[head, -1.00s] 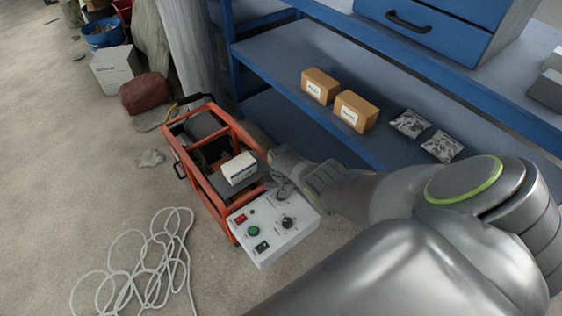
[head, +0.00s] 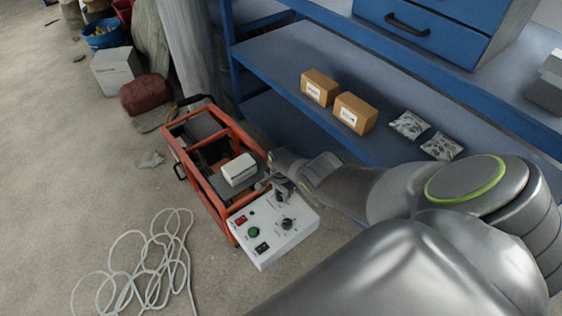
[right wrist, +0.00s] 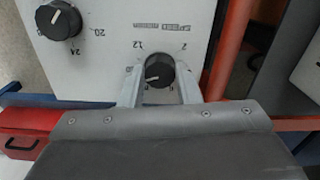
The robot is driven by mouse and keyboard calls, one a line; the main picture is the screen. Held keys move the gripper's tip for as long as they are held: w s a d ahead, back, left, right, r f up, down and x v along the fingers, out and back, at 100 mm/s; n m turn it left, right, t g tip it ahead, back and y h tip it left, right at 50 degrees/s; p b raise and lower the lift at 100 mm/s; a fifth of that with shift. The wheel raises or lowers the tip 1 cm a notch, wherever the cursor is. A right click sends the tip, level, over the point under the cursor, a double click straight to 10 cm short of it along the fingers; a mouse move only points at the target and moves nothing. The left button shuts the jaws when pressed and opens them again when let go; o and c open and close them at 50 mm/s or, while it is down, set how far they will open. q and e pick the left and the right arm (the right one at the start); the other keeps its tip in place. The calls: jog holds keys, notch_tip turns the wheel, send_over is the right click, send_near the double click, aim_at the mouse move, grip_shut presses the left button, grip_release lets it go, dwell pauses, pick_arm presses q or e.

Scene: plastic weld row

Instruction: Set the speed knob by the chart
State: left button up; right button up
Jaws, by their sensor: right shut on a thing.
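The white control panel (head: 262,238) sits at the near end of the orange-framed machine. In the right wrist view a black knob (right wrist: 160,71) with a white pointer line stands between the two fingers of my right gripper (right wrist: 160,88), which is shut on it. Printed marks including 12 and 7 surround it, and upside-down label text sits beside it, seemingly "SPEED". A second black knob (right wrist: 59,20), with marks 20 and 24, stands apart on the panel. In the head view my right gripper (head: 277,188) covers the held knob. No chart is readable. My left gripper is not in view.
A white box (head: 239,169) rests on the orange-framed machine (head: 222,197). The panel also has a green button (head: 254,232). A blue shelf (head: 292,72) holding cartons stands behind my right arm. White cable (head: 140,262) lies coiled on the floor at left.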

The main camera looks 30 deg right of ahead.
jog(key=shift+m, duration=0.8)
jog(key=o, duration=1)
jog(key=shift+c, duration=0.2)
jog(key=shift+r, duration=0.15)
